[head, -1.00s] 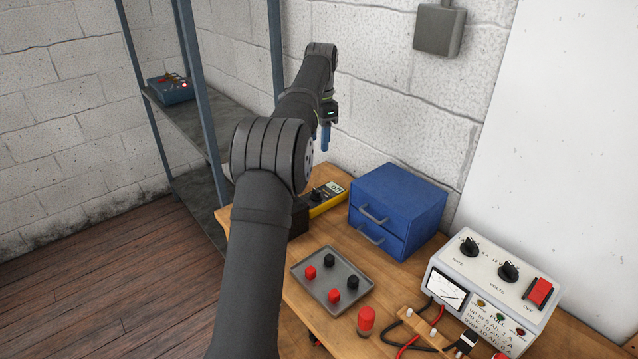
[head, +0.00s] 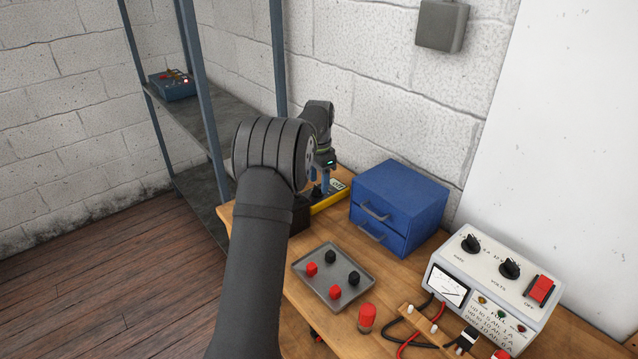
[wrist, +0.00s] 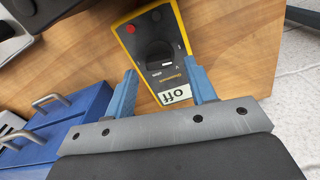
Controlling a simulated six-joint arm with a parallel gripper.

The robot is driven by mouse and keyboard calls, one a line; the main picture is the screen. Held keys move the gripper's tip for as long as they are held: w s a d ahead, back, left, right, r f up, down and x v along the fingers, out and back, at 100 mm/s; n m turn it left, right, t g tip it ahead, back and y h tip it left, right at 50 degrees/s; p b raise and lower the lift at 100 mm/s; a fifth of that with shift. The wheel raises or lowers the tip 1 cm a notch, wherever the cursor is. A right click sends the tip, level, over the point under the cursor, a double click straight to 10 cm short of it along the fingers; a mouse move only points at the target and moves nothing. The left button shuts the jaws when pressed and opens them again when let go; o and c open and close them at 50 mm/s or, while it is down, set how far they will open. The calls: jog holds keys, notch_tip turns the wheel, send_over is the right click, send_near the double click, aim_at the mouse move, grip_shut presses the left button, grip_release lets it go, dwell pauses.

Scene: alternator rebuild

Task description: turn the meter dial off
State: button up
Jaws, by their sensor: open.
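In the head view the meter (head: 328,202) is partly hidden by my arm. My gripper (wrist: 165,78) is open and its blue fingers straddle the meter from above, one on each side. I cannot tell whether the fingers touch it. In the head view my gripper (head: 320,190) is over the meter, beside the drawer unit.
A blue drawer unit (head: 400,200) stands right of the meter. A dark box (head: 299,215) is close on its near side. A grey tray (head: 310,268) with red and black knobs and a white charger (head: 485,300) are nearer the front.

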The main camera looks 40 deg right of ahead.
jog(key=shift+f, duration=0.75)
jog(key=c, duration=1)
jog(key=shift+n, duration=0.9)
jog(key=o, duration=1)
jog(key=shift+r, duration=0.1)
